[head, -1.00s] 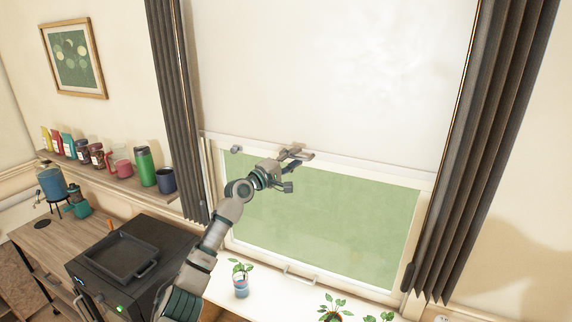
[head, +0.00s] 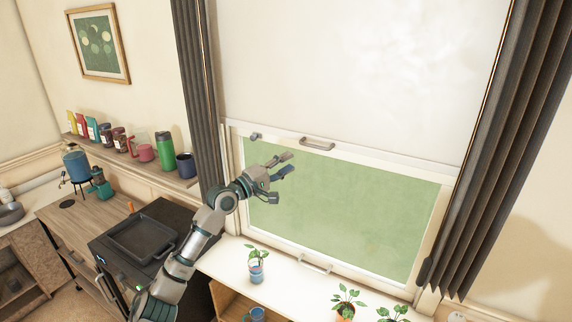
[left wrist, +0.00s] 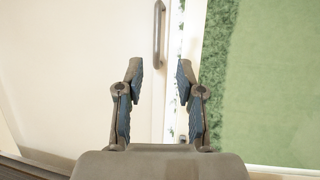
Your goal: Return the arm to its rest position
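My left gripper (head: 284,166) is in front of the window (head: 350,215), a little below the handle (head: 318,144) on the white sash rail. In the left wrist view my left gripper (left wrist: 158,75) has its two fingers apart with nothing between them. The handle also shows in the left wrist view (left wrist: 159,32), ahead of the fingers and apart from them. My left arm reaches up from the bottom left of the head view. My right gripper is not in either view.
A sill (head: 290,278) below the window holds a plant in a blue glass (head: 257,268) and potted plants (head: 346,304). A black machine with a tray (head: 143,240) stands beside my arm. A shelf (head: 150,168) of mugs and jars is at the left. Dark curtains (head: 497,150) flank the window.

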